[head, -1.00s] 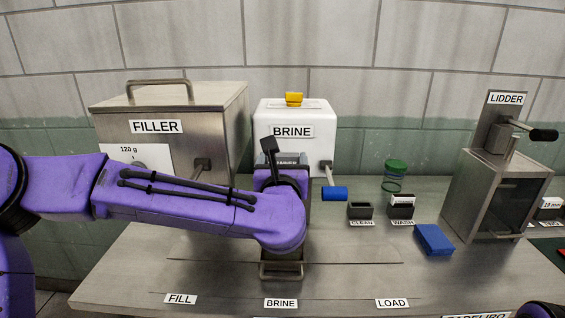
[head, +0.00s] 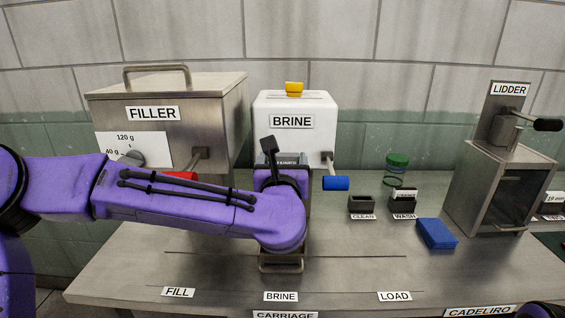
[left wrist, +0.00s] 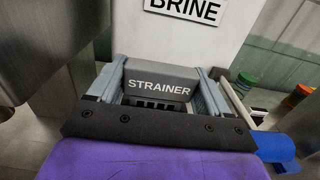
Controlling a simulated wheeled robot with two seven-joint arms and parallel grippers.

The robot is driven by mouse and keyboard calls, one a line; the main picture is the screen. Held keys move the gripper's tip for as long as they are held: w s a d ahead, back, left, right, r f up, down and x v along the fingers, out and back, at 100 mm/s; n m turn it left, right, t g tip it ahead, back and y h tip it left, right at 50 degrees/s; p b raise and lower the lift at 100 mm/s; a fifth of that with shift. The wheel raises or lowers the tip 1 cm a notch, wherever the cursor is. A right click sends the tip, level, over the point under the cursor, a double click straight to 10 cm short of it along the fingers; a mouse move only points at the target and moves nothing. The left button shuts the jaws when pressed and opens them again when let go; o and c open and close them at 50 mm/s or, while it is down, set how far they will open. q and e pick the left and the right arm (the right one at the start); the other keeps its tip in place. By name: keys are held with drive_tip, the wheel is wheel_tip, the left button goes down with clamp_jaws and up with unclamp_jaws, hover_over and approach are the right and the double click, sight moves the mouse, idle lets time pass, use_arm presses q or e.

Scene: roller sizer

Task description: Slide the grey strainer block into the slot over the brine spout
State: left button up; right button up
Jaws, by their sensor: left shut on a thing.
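The grey strainer block (left wrist: 158,82), labelled STRAINER, shows in the left wrist view between the two fingers of my left gripper (left wrist: 155,92), which is shut on it. It sits close in front of the white brine machine (head: 318,108). In the head view the block's top (head: 289,158) shows as a small grey piece above my purple wrist. The wrist hides the spout and slot, so I cannot tell how far the block is in. My right gripper is not in view.
The filler (head: 215,105) stands left of the brine machine. A blue-handled lever (head: 336,183) sticks out at its right. Two small dark holders (head: 361,205), a green-lidded jar (head: 397,170), a blue block (head: 436,234) and the lidder (head: 490,190) stand to the right. The bench front is mostly clear.

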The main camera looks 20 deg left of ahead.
use_arm(q)
drive_tip(key=shift+f+b, duration=0.5)
drive_tip(key=shift+f, duration=0.1)
drive_tip(key=o, duration=1)
drive_tip(key=b+v, duration=0.2)
drive_tip(key=v, duration=0.8)
drive_tip(key=shift+s+r+b, duration=0.1)
drive_tip(key=shift+s+b, duration=0.2)
drive_tip(key=shift+b, duration=0.1)
